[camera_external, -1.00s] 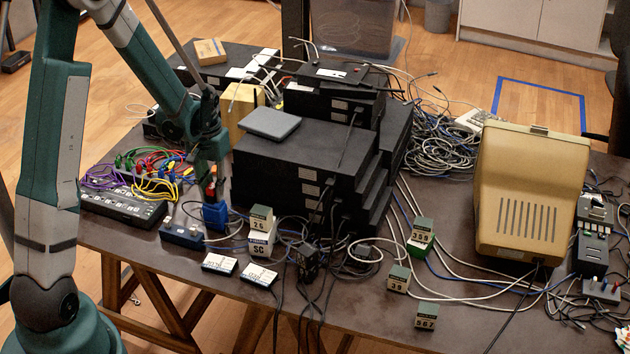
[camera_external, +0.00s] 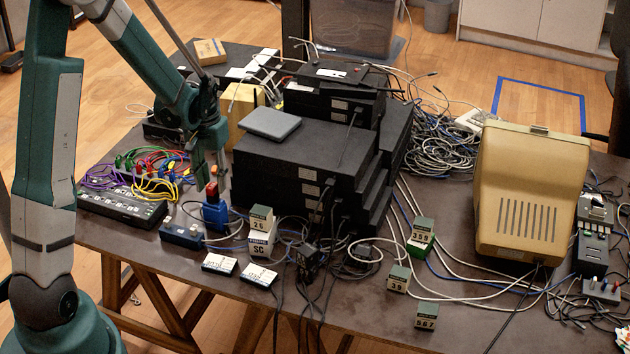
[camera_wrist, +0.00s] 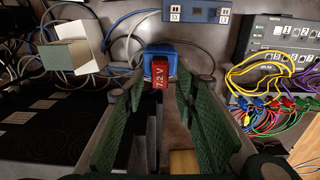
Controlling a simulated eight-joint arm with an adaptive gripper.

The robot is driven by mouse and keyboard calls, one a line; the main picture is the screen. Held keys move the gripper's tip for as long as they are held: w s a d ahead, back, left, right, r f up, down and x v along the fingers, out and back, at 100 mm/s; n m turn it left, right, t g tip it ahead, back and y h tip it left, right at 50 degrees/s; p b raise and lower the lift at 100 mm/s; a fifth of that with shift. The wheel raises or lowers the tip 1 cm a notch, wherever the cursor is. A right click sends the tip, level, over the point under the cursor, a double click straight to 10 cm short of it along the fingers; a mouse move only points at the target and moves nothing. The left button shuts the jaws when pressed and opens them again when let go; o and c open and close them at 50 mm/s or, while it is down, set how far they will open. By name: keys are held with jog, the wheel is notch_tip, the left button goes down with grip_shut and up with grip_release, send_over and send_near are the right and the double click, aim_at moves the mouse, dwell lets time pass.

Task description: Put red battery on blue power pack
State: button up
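The red battery (camera_external: 212,190), marked "7.2 V", stands upright on top of the blue power pack (camera_external: 215,215), left of the black equipment stack. They appear to touch. In the wrist view the red battery (camera_wrist: 158,74) overlaps the front of the blue power pack (camera_wrist: 162,54). My gripper (camera_external: 211,178) is just above and around the battery's upper end. In the wrist view my gripper (camera_wrist: 160,90) is open, with its two green fingers wide apart and clear space on both sides of the battery.
A black equipment stack (camera_external: 300,165) rises close to the right. A blue box (camera_external: 182,236) lies in front, with labelled blocks (camera_external: 261,232) at the right. A black panel with coloured leads (camera_external: 122,204) lies at the left. Loose cables run around the pack.

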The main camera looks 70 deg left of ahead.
aim_at(214, 186)
notch_tip(214, 186, up, 9)
dwell(0.6)
jog(key=shift+f, duration=0.1)
dwell(0.4)
jog(key=shift+d, duration=0.1)
jog(key=w+d+r+m+t, duration=0.1)
jog(key=d+r, duration=0.4)
jog(key=d, duration=0.3)
jog(key=w+d+r+m+t+y, duration=0.1)
jog(key=w+d+r+m, duration=0.1)
jog(key=d+r, duration=0.35)
jog(key=w+d+r+m+t, duration=0.1)
jog(key=d+r, duration=0.2)
jog(key=d, duration=0.6)
jog(key=s+d+r+m+t, duration=0.1)
jog(key=s+d+r, duration=0.1)
jog(key=d, duration=0.6)
jog(key=s+d+r+m+t, duration=0.1)
jog(key=s+d, duration=0.3)
jog(key=d, duration=0.5)
jog(key=s+d+r+m+t+h, duration=0.1)
jog(key=s+d+r+m+t, duration=0.1)
jog(key=d, duration=0.6)
jog(key=shift+s+d+r+m, duration=0.4)
jog(key=shift+s+r+m, duration=0.15)
jog(key=shift+s, duration=0.5)
